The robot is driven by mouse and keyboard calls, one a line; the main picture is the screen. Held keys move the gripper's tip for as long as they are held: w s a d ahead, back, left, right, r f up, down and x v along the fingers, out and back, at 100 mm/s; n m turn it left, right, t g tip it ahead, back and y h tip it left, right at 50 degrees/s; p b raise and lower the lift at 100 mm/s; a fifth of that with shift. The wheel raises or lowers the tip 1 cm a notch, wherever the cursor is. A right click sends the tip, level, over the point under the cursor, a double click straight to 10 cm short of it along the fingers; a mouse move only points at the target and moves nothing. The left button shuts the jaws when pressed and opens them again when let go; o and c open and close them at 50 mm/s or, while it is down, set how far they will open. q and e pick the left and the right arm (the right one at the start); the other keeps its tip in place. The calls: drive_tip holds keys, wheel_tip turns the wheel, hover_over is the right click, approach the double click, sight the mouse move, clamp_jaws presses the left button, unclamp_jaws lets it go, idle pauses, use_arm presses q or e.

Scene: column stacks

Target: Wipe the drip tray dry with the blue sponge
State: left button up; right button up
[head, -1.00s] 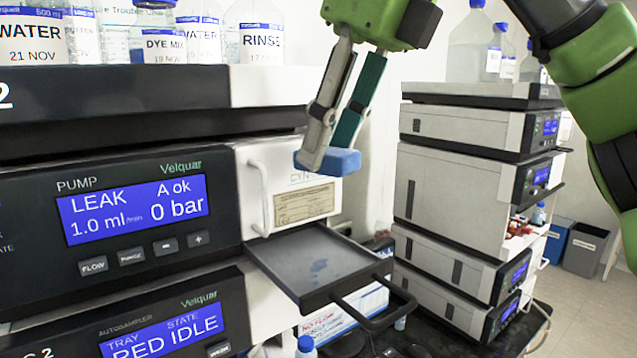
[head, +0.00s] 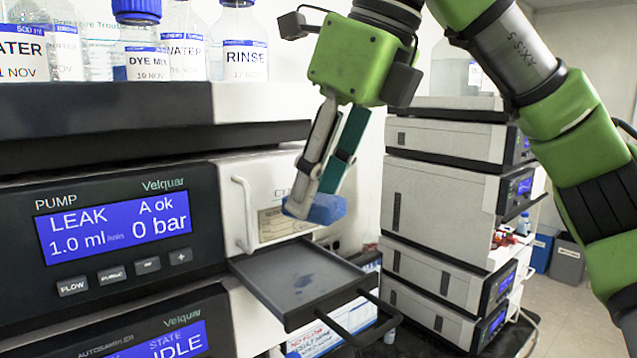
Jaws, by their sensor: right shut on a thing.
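The drip tray (head: 270,278) is a dark, shallow tray with a black front handle, pulled out below the pump front. A darker wet patch (head: 303,281) shows on its floor. My right gripper (head: 313,203) points down above the tray's back right part, shut on the blue sponge (head: 327,209). The sponge hangs a little above the tray, apart from its floor. My left gripper is not in view.
The pump (head: 110,235) at left shows LEAK, and its white vertical handle (head: 244,213) stands close left of the sponge. Labelled bottles (head: 245,55) stand on top. A second column stack (head: 430,200) stands right.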

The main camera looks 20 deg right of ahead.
drive_tip(key=shift+f+b, duration=2.3)
drive_tip(key=shift+f, duration=0.7)
drive_tip(key=shift+f+b, duration=0.75)
drive_tip(key=shift+f, duration=0.2)
